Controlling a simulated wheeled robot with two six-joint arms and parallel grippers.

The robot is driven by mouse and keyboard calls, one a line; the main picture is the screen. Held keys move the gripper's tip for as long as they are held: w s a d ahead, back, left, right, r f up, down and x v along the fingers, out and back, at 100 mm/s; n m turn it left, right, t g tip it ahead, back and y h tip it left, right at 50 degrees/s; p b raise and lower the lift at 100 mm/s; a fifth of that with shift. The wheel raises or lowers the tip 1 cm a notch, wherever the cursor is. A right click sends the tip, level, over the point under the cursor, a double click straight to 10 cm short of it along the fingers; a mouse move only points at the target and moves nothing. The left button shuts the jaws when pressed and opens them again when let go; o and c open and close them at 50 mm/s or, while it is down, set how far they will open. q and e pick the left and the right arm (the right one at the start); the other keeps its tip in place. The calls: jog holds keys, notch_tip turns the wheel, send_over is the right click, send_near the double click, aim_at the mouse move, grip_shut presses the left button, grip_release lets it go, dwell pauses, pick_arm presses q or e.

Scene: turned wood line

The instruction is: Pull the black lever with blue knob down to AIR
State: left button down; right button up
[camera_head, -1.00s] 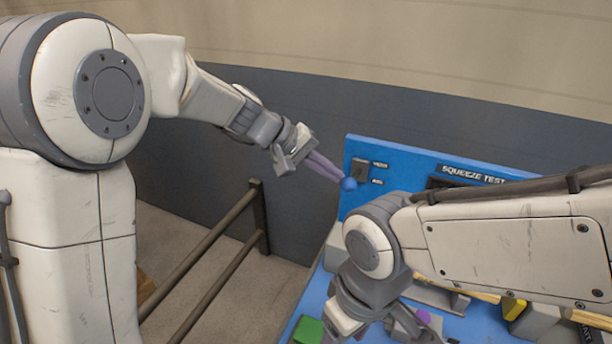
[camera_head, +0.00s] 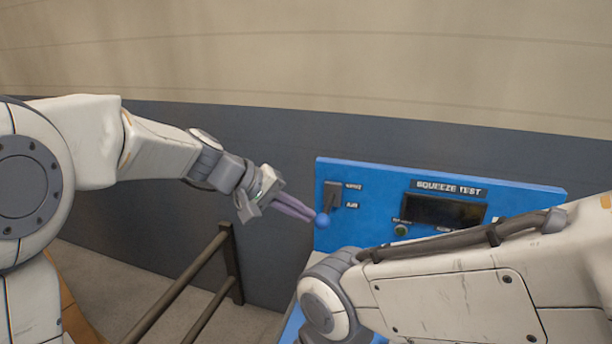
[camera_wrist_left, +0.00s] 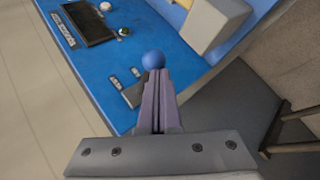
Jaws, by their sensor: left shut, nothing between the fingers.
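The blue knob (camera_head: 322,219) of the lever shows at the left end of the blue panel, in front of the dark lever mount (camera_head: 332,195). The lever's black shaft is mostly hidden. My right gripper is out of view.
The blue panel (camera_head: 380,174) carries a SQUEEZE TEST sign, a dark screen (camera_head: 443,209) and a green button (camera_head: 400,230). My right arm crosses in front of its lower part. A dark railing (camera_head: 190,275) stands lower left. The space above the panel is clear.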

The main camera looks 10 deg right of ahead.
pick_arm(q)
jog(key=shift+r, duration=0.15)
jog(key=shift+r+p, duration=0.6)
jog(key=shift+r, duration=0.05)
jog(key=w+a+f+v, duration=0.1)
jog(key=v, duration=1.2)
jog(key=shift+p, duration=0.35)
jog(key=shift+a, duration=0.1)
